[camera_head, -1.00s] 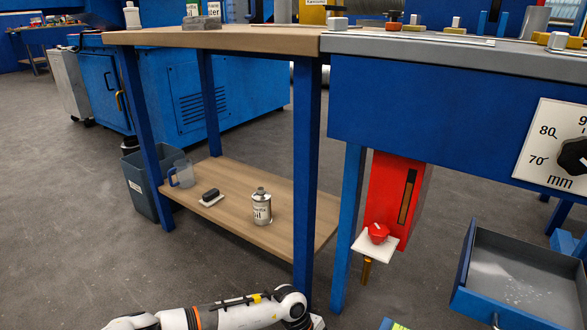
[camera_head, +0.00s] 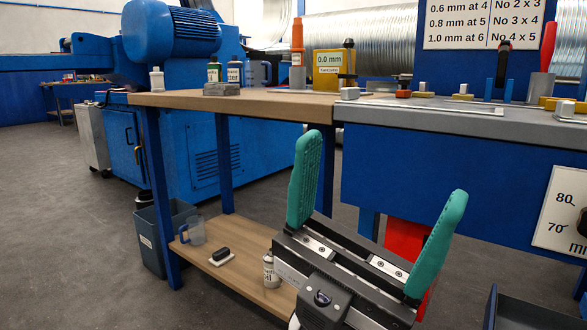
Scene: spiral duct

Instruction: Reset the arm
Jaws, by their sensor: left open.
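My left gripper (camera_head: 376,220) is in the lower middle of the head view, close to the camera. Its two green fingers stand wide apart and point up. Nothing is between them. It is in front of the wooden bench and the blue workbench, and hides part of the red unit (camera_head: 403,240) and the lower shelf. My right gripper is not in view.
The wooden bench top (camera_head: 255,104) carries bottles, a grey block and a yellow gauge box (camera_head: 327,72). The grey workbench top (camera_head: 425,120) holds small fittings. An oil can (camera_head: 270,270) stands on the lower shelf (camera_head: 240,250). An open drawer (camera_head: 525,308) juts out at lower right.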

